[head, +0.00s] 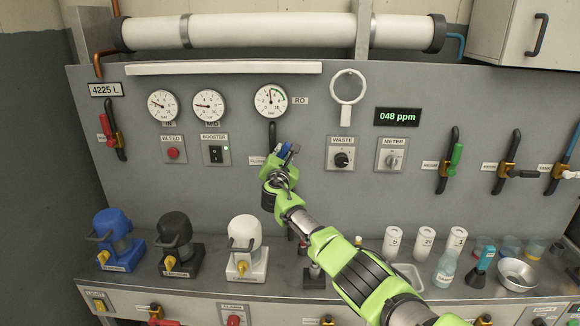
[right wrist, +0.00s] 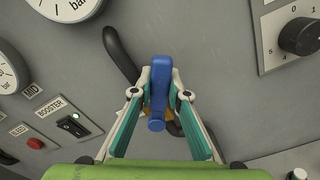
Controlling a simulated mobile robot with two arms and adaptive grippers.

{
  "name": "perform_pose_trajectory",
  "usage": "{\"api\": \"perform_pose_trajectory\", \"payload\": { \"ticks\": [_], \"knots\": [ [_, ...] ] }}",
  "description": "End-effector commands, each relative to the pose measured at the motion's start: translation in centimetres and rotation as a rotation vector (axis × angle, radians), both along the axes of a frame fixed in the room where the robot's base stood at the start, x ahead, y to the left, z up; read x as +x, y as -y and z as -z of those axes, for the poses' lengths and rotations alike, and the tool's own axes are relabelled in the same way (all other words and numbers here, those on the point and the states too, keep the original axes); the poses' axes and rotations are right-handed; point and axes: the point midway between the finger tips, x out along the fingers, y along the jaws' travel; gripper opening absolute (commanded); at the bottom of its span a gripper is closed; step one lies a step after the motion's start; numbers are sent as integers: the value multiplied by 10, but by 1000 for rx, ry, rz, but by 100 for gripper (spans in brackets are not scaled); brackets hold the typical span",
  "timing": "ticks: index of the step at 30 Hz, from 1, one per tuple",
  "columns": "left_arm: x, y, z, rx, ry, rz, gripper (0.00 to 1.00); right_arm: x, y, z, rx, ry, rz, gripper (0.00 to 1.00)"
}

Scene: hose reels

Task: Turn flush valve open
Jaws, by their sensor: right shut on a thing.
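The flush valve is on the grey panel below the right-hand gauge, beside a label partly covered by my arm. Its blue handle (right wrist: 159,92) shows well in the right wrist view, with a black curved pipe (right wrist: 121,55) behind it and a bit of yellow at its base. In the head view only a little of the blue handle (head: 284,149) shows. My right gripper (head: 288,157) is at the valve, its two teal fingers on either side of the handle, shut on it. My left gripper is not in view.
Gauges (head: 271,100) sit above the valve. The booster switch (head: 215,153) is to its left and the waste knob (head: 341,159) to its right. Blue, black and white pump units (head: 243,240) stand on the bench below. Bottles and a metal bowl (head: 517,272) stand at the right.

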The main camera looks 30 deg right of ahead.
Motion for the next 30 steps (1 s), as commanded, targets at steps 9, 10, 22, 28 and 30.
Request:
{"api": "perform_pose_trajectory", "payload": {
  "ticks": [9,10,22,28,30],
  "knots": [
    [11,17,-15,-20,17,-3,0,11,-15,-9,-247,-154,2,0],
    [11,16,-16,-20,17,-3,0,12,-16,-9,-269,-166,1,0],
    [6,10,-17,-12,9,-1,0,19,-29,-9,-453,-280,1,0],
    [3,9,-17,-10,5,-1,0,20,-31,-8,-487,-302,1,0],
    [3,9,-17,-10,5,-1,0,21,-31,-8,-492,-305,1,0]
  ]
}}
